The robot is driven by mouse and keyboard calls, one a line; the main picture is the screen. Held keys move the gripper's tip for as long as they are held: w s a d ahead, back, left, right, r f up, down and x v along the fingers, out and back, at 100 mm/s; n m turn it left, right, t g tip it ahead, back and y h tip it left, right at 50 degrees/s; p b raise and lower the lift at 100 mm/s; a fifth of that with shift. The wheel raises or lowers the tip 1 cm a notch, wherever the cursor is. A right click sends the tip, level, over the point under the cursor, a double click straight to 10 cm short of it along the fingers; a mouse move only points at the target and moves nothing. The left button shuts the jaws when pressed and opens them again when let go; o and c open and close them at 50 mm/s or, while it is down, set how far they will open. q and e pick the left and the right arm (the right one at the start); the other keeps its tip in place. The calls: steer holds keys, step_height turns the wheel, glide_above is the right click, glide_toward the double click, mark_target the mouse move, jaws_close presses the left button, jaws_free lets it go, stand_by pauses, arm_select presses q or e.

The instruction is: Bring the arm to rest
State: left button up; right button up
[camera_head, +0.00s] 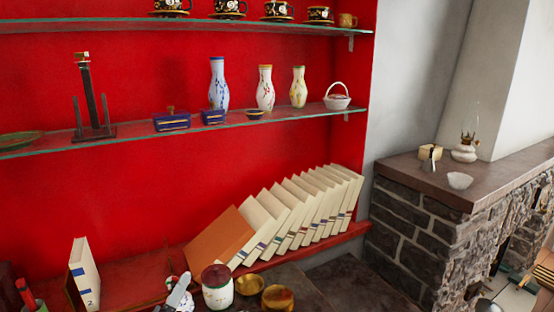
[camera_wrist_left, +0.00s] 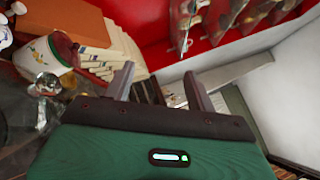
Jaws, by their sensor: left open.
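My left gripper (camera_wrist_left: 159,72) shows in the left wrist view, with its two grey fingers apart and nothing between them. Its dark and green body fills the bottom of that view. Beyond the fingers are the pale books and the red shelf back. My right gripper is in neither view.
A lidded white jar (camera_head: 217,287) stands beside brass bowls (camera_head: 277,298) at the front; the jar also shows in the left wrist view (camera_wrist_left: 46,56). Leaning books (camera_head: 290,212) line the low shelf. Vases (camera_head: 265,88) stand on a glass shelf. A stone ledge (camera_head: 420,180) is right.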

arm_select(q)
steer(key=s+a+f+n+g+y, duration=0.3)
steer(key=s+f+n+g+y, duration=0.15)
steer(key=f+n, duration=0.35)
steer(key=s+a+f+n+g+y, duration=0.25)
steer(key=s+f+n, duration=0.25)
steer(key=f+n, duration=0.25)
steer(key=s+d+f+n+g+h, duration=0.15)
steer(key=s+f+n+g, duration=0.3)
steer(key=s, duration=0.45)
steer(key=s+d+f+n+g+h, duration=0.15)
steer(key=s+f+n+g, duration=0.3)
steer(key=s, duration=0.45)
step_height(320, 180, down, 31)
steer(key=g, duration=0.2)
steer(key=s+a+f+g+y, duration=0.1)
steer(key=s+a+f, duration=0.2)
steer(key=s+f, duration=1.6)
steer(key=shift+s+f+m, duration=0.2)
steer(key=shift+s+m, duration=0.25)
steer(key=shift+s, duration=0.1)
